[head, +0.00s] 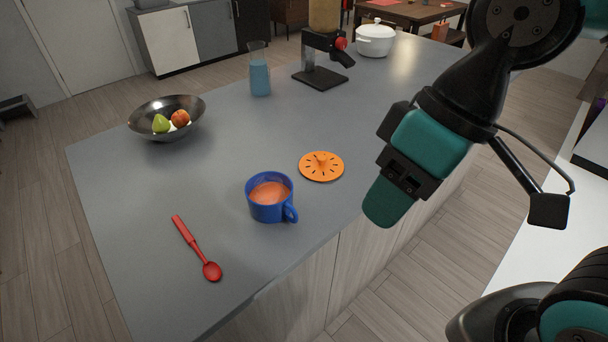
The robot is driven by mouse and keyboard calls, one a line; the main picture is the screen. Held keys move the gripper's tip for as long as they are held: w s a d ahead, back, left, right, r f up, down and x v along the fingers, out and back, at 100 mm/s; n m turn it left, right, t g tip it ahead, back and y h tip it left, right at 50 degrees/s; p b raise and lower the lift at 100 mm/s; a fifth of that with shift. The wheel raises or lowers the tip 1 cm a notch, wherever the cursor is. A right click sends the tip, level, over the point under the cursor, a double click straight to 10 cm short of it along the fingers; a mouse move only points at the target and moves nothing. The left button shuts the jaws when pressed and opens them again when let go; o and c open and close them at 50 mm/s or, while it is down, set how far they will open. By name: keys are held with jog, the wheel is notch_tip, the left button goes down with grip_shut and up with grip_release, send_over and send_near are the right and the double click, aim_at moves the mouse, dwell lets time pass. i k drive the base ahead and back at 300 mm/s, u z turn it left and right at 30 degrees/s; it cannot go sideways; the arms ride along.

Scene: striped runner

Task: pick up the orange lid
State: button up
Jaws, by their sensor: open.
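The orange lid (321,167) lies flat on the grey counter, with a small knob in its middle and dark slots around it. It is just behind and to the right of a blue mug. My gripper (387,200) hangs at the right, beyond the counter's right edge and apart from the lid. Its teal fingers point down and to the left. It is open, and nothing shows between the fingers, though one finger largely hides the other.
The blue mug (270,198) holds an orange-red drink. A red spoon (196,249) lies at the front left. A fruit bowl (167,117), a bottle of blue liquid (259,70), a black dispenser (322,62) and a white pot (375,40) stand farther back. The counter right of the lid is clear.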

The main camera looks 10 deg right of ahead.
aim_at(318, 166)
jog(key=z, duration=1.3)
jog(key=i, duration=0.7)
jog(key=u, duration=2.75)
